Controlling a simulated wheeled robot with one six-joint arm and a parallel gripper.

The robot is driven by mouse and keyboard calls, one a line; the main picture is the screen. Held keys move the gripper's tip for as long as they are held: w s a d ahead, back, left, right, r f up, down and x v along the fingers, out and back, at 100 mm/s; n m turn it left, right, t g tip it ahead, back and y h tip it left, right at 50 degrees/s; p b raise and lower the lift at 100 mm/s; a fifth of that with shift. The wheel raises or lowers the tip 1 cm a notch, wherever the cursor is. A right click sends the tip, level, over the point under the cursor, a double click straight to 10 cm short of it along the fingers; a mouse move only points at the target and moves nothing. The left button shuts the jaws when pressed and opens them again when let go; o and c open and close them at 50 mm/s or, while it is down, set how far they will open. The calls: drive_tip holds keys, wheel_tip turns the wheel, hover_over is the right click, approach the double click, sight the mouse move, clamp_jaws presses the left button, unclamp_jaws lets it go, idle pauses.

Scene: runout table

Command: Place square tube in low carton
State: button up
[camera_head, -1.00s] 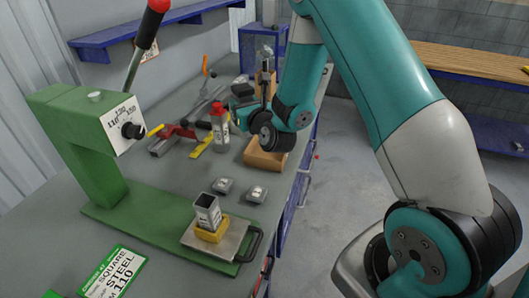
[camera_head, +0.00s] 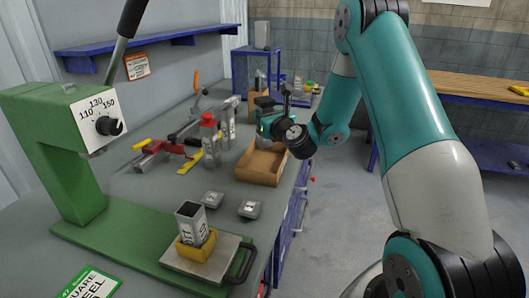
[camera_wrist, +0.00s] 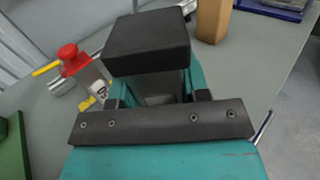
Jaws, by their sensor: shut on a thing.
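A grey square tube (camera_head: 228,122) with a pale label stands upright at the front of my gripper (camera_head: 248,122), which is shut on it above the bench. In the wrist view my gripper's dark block (camera_wrist: 147,42) hides the held tube. The low carton (camera_head: 262,164), brown and open-topped, sits on the bench near its right edge, below and a little right of my gripper. Its inside looks empty from here. Another square tube (camera_head: 190,222) stands in a yellow block on the green press.
A taller brown carton (camera_head: 261,96) is behind my gripper. Two small grey pieces (camera_head: 250,209) lie in front of the low carton. The green press (camera_head: 60,150) stands at left.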

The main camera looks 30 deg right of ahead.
wheel_tip(320, 180, down, 7)
drive_tip(key=b, duration=0.4)
drive_tip(key=shift+f, duration=0.2)
drive_tip(key=shift+f, duration=0.15)
drive_tip(key=o, duration=1)
drive_tip(key=s+a+b, duration=0.1)
drive_tip(key=s+b, duration=1.1)
drive_tip(key=b, duration=0.1)
drive_tip(key=shift+b, duration=0.3)
drive_tip(key=shift+a, duration=0.1)
